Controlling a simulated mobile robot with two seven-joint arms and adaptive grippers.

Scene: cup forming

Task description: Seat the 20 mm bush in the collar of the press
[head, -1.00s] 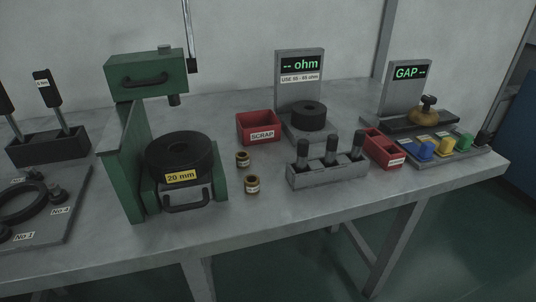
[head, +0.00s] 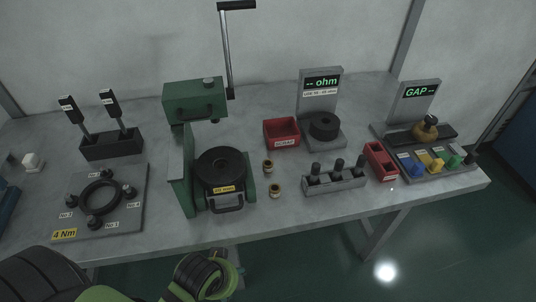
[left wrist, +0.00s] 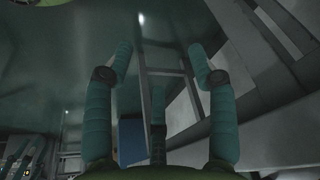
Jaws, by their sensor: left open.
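The green press (head: 180,150) stands on the bench, left of the middle. Its black round collar (head: 222,166) sits above a "20 mm" label; its long lever (head: 228,60) rises behind. Two small brass bushes, a back one (head: 268,166) and a front one (head: 275,190), stand on the bench just right of the press; their tags are too small to read. My left arm comes in at the bottom left, its wrist in front of the bench edge. My left gripper (left wrist: 160,60) is open and empty in the left wrist view, with floor and bench legs beyond it. My right gripper is not in view.
A red scrap bin (head: 282,133) and an ohm gauge (head: 321,105) stand behind right. A grey rack of black plugs (head: 334,182) and a small red bin (head: 380,161) stand further right. A plate with a ring (head: 100,195) lies left of the press. Bench in front of the bushes is clear.

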